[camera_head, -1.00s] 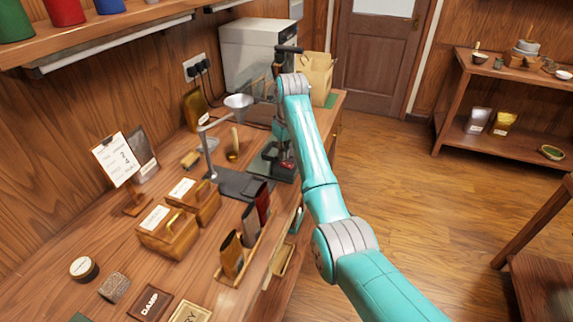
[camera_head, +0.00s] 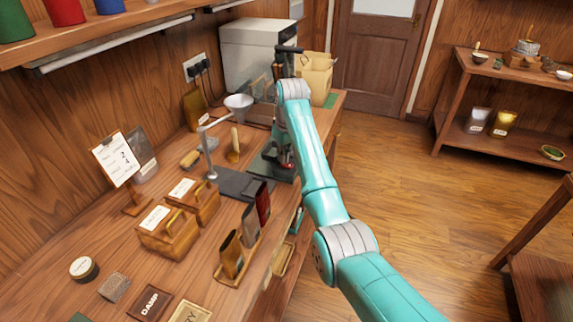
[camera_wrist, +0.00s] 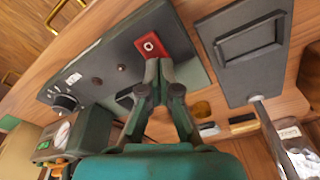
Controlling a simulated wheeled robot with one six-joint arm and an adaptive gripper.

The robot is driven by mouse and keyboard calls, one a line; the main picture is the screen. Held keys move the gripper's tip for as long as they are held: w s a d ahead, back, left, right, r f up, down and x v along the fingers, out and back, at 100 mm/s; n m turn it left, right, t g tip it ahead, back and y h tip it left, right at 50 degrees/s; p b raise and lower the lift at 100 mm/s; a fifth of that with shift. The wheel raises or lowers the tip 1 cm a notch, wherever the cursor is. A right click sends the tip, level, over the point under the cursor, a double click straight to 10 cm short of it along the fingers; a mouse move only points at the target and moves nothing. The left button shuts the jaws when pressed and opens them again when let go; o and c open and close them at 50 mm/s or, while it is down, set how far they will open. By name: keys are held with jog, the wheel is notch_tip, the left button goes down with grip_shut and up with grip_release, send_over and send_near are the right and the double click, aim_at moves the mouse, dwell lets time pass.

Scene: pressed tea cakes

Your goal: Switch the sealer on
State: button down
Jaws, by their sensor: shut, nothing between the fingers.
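The sealer (camera_wrist: 115,66) is a dark panel on the bench in the wrist view. It carries a red rocker switch (camera_wrist: 151,46) with a white ring mark, and a round black knob (camera_wrist: 65,102) at its other end. My gripper (camera_wrist: 159,66) is shut and empty, its fingertips right beside the red switch over the panel. I cannot tell whether they touch the switch. In the head view the sealer (camera_head: 265,166) sits near the bench's front edge, partly hidden by my arm.
A grey plate with a rectangular recess (camera_wrist: 250,45) lies next to the sealer. A pressure gauge (camera_wrist: 62,135) is on a green machine beyond the knob. A metal funnel (camera_head: 238,101) on a stand, wooden boxes (camera_head: 166,232) and a pouch rack (camera_head: 234,276) crowd the bench.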

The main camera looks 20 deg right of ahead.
jog(key=shift+f, duration=0.5)
dwell(0.3)
jog(key=shift+r, duration=3.55)
